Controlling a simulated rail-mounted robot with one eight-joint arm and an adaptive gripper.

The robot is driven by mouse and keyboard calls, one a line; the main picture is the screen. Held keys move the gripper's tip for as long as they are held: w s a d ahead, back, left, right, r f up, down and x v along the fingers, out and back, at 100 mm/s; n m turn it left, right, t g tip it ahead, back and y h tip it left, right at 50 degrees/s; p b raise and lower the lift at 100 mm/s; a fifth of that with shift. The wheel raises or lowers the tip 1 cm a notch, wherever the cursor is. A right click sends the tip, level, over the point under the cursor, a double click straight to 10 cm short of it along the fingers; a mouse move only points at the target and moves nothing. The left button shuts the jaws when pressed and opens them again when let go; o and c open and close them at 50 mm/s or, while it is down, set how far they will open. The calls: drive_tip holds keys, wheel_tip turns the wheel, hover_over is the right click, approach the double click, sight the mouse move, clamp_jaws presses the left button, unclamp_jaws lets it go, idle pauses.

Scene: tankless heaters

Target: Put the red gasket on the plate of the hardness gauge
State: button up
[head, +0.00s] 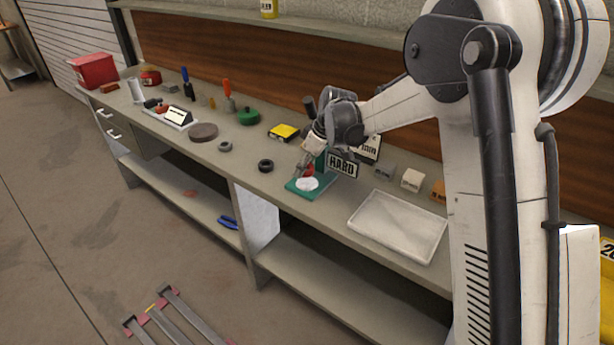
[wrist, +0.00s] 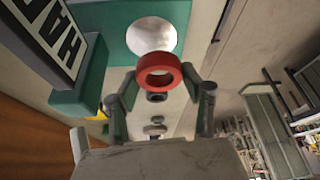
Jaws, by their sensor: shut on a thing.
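The red gasket (wrist: 159,71) is a thick ring held between the fingertips of my gripper (wrist: 160,88) in the wrist view. My gripper is shut on it. In the head view my gripper (head: 306,160) is above the hardness gauge, and a bit of the red gasket (head: 309,170) shows there. The hardness gauge (head: 293,188) has a green base, a sign reading HARD and a round pale plate (head: 307,184). The plate (wrist: 152,36) also shows in the wrist view, just beyond the gasket. The gasket appears apart from the plate; its exact height cannot be told.
A white tray (head: 367,243) lies right of the gauge. Dark rings (head: 266,165) and (head: 225,147) lie to its left, with a yellow box (head: 284,132) behind. Small blocks (head: 412,180) stand behind the tray. The bench front edge is close to the gauge.

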sight(307, 183)
drive_tip(key=shift+w+d+f, duration=0.25)
drive_tip(key=shift+d+f, duration=0.05)
drive_tip(key=shift+f, duration=1.95)
drive_tip(key=shift+f, duration=0.1)
drive_tip(key=o, duration=1.2)
drive_tip(key=shift+o, duration=0.2)
